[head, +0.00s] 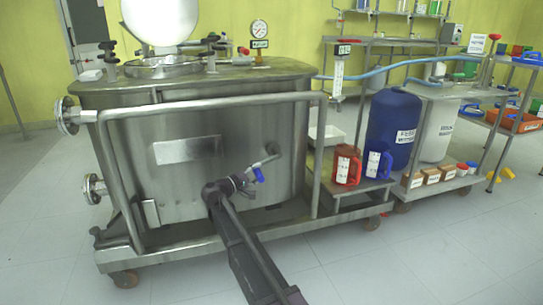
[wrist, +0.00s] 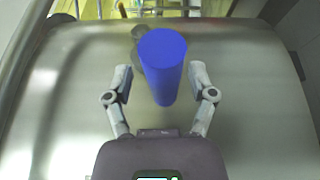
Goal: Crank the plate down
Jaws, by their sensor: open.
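A blue cylindrical handle (head: 259,174) sits on a grey metal fitting (head: 265,161) on the front of the steel vessel (head: 215,130). In the wrist view the blue handle (wrist: 165,65) points toward my camera, between the two fingers. My gripper (head: 247,181) is right at the handle; in the wrist view its fingers (wrist: 162,75) are spread, with a visible gap on each side of the handle. I cannot pick out a plate driven by a crank; only a blank rectangular label plate (head: 187,150) shows on the vessel.
A steel frame rail (head: 210,102) runs around the vessel above the handle. To the right stand a red jug (head: 346,165), a blue jug (head: 377,160) and a blue drum (head: 394,128) on low carts. The floor (head: 400,260) in front is clear.

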